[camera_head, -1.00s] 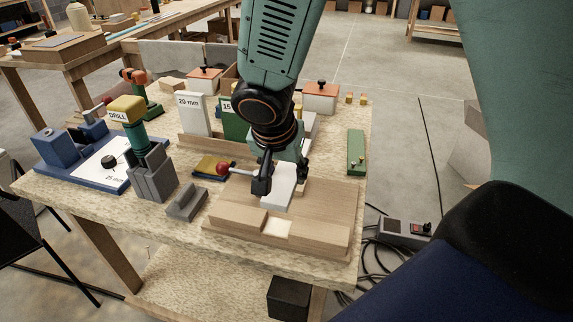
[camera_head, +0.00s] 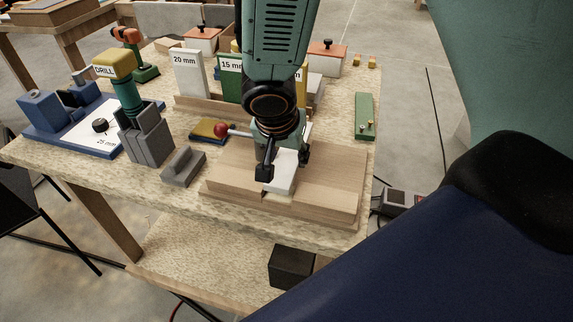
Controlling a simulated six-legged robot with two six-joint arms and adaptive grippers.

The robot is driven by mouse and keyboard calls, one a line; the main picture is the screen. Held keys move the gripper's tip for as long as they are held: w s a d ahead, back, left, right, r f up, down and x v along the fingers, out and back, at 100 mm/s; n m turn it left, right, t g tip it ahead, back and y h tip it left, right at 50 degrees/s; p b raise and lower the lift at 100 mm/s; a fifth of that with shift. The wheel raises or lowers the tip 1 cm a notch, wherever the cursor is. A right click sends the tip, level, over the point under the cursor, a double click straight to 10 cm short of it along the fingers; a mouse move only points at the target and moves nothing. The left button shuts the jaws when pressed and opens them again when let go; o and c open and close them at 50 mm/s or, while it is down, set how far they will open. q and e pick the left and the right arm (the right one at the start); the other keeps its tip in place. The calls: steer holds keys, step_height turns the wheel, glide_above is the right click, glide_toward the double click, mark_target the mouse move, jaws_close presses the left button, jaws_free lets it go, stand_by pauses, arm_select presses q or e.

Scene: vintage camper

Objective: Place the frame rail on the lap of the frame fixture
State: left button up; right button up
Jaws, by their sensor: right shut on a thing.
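The frame fixture (camera_head: 335,185) is a light wooden board with a raised front bar on the near right part of the workbench. The pale, whitish frame rail (camera_head: 283,182) is in my right gripper (camera_head: 284,163), which comes down from above. The rail's near end is at the middle of the front bar, over the lap. The lap's pale floor is now hidden behind the rail. I cannot tell whether the rail touches it. The gripper's fingers hide the rail's far part. My left gripper is not in view.
A green strip (camera_head: 364,117) lies at the right edge.

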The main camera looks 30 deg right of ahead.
steer(key=shift+s+f+b, duration=0.2)
steer(key=shift+f+b, duration=0.2)
steer(key=shift+f, duration=0.6)
steer(key=shift+w+f, duration=0.15)
steer(key=shift+w, duration=0.1)
steer(key=shift+s+f, duration=0.15)
steer(key=o, duration=1)
steer(key=shift+o, duration=1)
